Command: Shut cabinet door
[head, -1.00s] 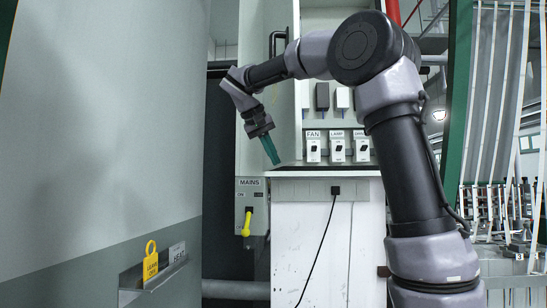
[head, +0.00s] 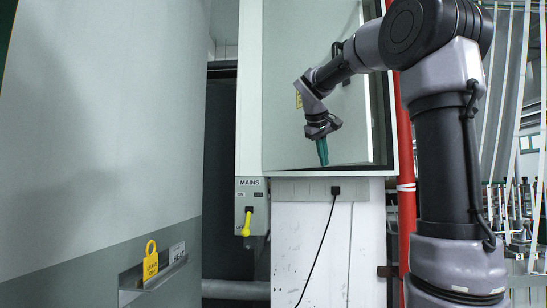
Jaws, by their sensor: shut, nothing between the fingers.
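The cabinet door (head: 285,110) is a pale grey-green panel hinged at the left of the white cabinet frame (head: 250,110). It covers most of the opening, and a dark gap (head: 381,130) shows along its right side, so it stands ajar. The dark door handle (head: 337,49) is partly hidden behind my arm. My gripper (head: 322,163) has green fingers, is shut and empty, and points down in front of the lower part of the door. I cannot tell whether it touches the door. The switches inside are hidden.
Below the cabinet is a MAINS switch box (head: 250,194) with a yellow lever (head: 246,226). A black cable (head: 318,252) hangs from a socket. A red pipe (head: 405,215) runs at the right. A large grey panel (head: 100,120) with a tag holder (head: 150,278) fills the left.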

